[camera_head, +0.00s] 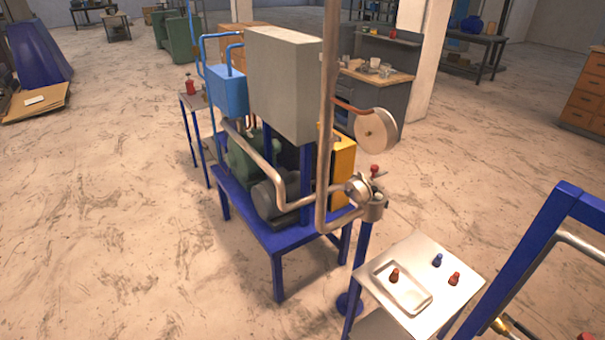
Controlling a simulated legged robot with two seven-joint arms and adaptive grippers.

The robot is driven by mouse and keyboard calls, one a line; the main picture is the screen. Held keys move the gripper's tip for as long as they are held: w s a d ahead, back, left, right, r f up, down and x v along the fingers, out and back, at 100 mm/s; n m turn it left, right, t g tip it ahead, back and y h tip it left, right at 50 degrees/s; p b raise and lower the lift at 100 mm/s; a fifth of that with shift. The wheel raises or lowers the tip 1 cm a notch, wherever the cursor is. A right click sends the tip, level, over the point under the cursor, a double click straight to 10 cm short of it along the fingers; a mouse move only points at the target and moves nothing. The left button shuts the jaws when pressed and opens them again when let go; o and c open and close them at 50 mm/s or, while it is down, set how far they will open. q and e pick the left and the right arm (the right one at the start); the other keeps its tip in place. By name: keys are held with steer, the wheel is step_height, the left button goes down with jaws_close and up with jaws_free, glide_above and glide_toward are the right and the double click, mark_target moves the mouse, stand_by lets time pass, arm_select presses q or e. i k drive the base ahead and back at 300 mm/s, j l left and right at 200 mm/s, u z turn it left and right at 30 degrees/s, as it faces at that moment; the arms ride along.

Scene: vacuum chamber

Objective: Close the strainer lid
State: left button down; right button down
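A small metal cylindrical body (373,210), which looks like the strainer, stands at the lower end of the bent grey pipe (326,120), right of centre. A round metal piece (358,187) sits tilted at its upper left; I cannot tell for sure whether it is the lid. A red knob (374,169) shows just above the body. A larger round metal disc (376,130) with a copper-coloured bar stands higher up, apart from the body. Neither of my grippers is in view.
A blue-framed pump stand (278,240) with a grey box (285,85) is left of the strainer. A blue frame (540,240) stands at right.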

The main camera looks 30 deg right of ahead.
mark_target(357, 188)
steer(key=i+z, duration=0.3)
steer(key=i, duration=0.15)
steer(key=i+j+z, duration=0.15)
steer(key=i+z, duration=0.15)
steer(key=i, duration=0.1)
